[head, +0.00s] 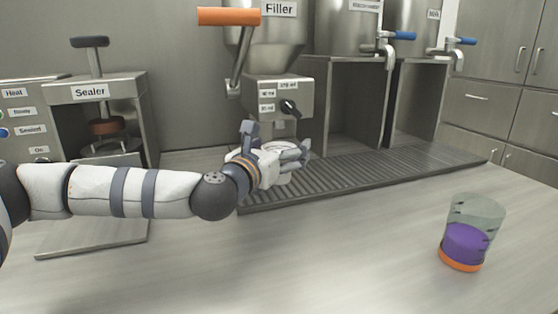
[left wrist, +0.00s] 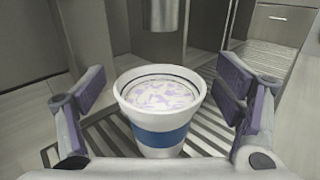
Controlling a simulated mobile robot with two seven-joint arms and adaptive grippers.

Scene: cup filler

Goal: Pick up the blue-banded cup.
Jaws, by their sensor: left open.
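The blue-banded cup (left wrist: 162,107) is white with a blue band and stands upright on the ribbed drip tray (left wrist: 205,146). Its top shows a pale surface with purple patches. My left gripper (left wrist: 162,105) is open, with one finger on each side of the cup and gaps between fingers and cup. In the head view my left gripper (head: 296,155) is under the filler spout (head: 281,126), and it mostly hides the cup. My right gripper is not in view.
A clear cup with purple contents and an orange base (head: 463,244) stands on the counter at right. The sealer (head: 95,105) is at left, the filler (head: 278,98) above. The counter front is clear.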

